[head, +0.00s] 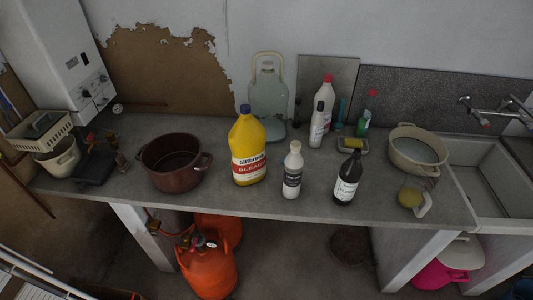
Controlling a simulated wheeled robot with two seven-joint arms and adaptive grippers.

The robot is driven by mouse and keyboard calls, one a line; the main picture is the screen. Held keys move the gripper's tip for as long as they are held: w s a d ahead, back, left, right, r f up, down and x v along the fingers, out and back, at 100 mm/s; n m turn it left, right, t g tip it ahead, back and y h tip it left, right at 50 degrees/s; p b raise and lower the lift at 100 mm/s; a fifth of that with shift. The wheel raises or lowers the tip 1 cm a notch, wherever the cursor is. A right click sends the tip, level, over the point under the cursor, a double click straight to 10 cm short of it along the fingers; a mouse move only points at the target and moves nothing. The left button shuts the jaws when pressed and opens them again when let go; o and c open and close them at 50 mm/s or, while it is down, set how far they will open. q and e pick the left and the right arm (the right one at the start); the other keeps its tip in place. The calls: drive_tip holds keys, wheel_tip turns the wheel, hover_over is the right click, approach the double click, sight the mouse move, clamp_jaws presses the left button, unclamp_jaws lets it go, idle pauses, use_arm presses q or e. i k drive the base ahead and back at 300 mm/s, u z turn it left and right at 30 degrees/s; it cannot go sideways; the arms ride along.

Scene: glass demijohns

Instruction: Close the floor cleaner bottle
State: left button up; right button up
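Several bottles stand upright on the grey counter (110,195); I cannot tell which is the floor cleaner, as most labels are too small to read. A yellow bottle (247,140) with a blue cap has a label reading bleach. To its right is a white bottle (293,165) with a dark label and pale top. Further right is a dark bottle (348,177) with a white label and dark top. Behind stand a white bottle with a red cap (327,92), a slim white bottle (317,123) and a green spray bottle (362,123). I see no loose cap. Neither gripper is in view.
A dark red pot (174,165) stands left of the bottles. A cream basin (416,150) stands at the right, by the sink (488,178). A yellow sponge (352,143) lies behind the dark bottle. A brush (412,199) lies near the front edge.

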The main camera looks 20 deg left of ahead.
sight(351, 171)
drive_tip(key=u, duration=0.3)
drive_tip(key=i, duration=1.05)
